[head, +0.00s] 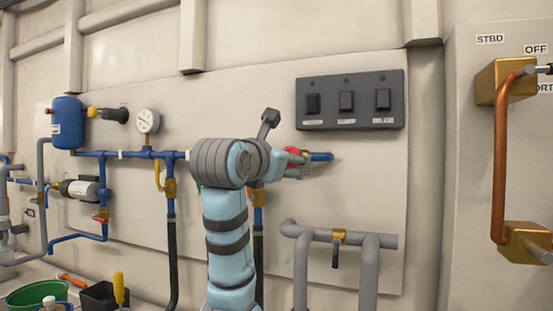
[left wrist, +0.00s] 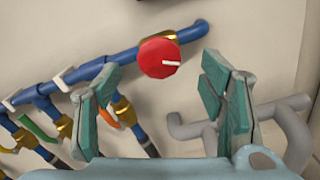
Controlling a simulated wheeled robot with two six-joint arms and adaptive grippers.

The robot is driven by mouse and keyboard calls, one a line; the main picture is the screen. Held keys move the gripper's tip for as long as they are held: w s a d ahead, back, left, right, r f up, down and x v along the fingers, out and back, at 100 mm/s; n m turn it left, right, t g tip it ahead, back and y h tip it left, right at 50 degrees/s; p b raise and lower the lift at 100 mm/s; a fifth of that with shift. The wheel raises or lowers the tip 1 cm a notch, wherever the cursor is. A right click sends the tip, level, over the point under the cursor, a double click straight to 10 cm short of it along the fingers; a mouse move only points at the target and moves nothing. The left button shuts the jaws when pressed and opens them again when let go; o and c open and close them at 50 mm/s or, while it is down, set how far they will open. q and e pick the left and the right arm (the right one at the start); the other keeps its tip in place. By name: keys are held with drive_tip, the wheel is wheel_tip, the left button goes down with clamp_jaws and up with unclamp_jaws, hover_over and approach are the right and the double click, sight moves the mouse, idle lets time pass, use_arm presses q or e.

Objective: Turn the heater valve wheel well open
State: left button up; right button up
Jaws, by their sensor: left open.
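The heater valve wheel is a red round knob (left wrist: 159,58) with a white pointer line, on a brass fitting at the end of a blue pipe. In the head view a red part of the wheel (head: 293,153) shows beside my gripper, mostly hidden by my arm. My left gripper (head: 297,165) is open beside the wheel. In the left wrist view the teal fingers of this gripper (left wrist: 160,88) stand wide apart, with the wheel ahead, between and slightly beyond their tips. No contact with the wheel shows. My right gripper is not in view.
A black switch panel (head: 350,100) is on the wall above. Grey pipes (head: 340,238) with a small brass-collared valve sit below right. Blue pipes, a pressure gauge (head: 147,121) and a blue tank (head: 68,122) are at left. A copper pipe (head: 500,160) is at far right.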

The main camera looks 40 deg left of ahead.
use_arm(q)
drive_tip(key=v, duration=0.6)
drive_tip(key=shift+s, duration=0.1)
